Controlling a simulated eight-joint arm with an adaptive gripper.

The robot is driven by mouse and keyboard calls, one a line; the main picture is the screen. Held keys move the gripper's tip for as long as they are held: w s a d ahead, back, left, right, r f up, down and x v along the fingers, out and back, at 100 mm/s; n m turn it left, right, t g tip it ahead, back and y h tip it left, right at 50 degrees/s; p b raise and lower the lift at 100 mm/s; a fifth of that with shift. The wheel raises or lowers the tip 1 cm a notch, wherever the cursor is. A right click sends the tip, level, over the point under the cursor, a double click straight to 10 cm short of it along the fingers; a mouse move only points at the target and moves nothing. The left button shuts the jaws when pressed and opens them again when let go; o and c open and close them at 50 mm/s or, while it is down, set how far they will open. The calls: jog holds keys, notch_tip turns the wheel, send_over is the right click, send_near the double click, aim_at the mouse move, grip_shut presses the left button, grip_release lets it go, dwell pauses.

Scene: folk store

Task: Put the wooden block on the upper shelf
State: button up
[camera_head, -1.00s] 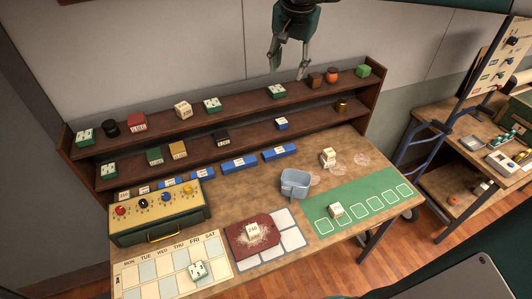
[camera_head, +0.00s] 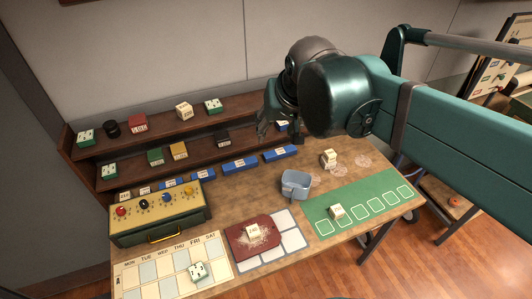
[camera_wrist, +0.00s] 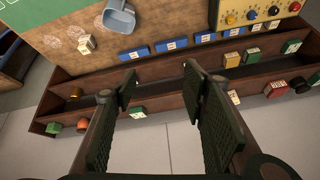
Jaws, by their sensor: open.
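My gripper (camera_head: 281,133) is open and empty in front of the shelves' middle. In the wrist view my gripper (camera_wrist: 160,92) has its fingers apart over the shelf boards, with nothing between them. Several pale, wood-like blocks show; I cannot tell which is the wooden block. One pale block (camera_head: 328,158) stands on the table right of the grey-blue bin, and also shows in the wrist view (camera_wrist: 86,44). Others are on the green mat (camera_head: 336,211), the dark red mat (camera_head: 253,230) and the upper shelf (camera_head: 184,110). The upper shelf (camera_head: 155,125) is partly hidden by my arm.
The grey-blue bin (camera_head: 295,184) stands mid-table. Blue labelled blocks (camera_head: 240,163) line the table below the shelves. A yellow-topped box with knobs (camera_head: 155,211) stands at left. A green-and-white block (camera_wrist: 138,113) sits on the upper shelf near my fingers. Bare table lies around the bin.

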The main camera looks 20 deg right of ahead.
jog(key=s+a+f+n+t, duration=0.1)
jog(key=s+a+f+n, duration=0.2)
jog(key=s+f, duration=0.3)
jog(key=shift+s+a+f, duration=0.3)
jog(key=shift+s, duration=0.5)
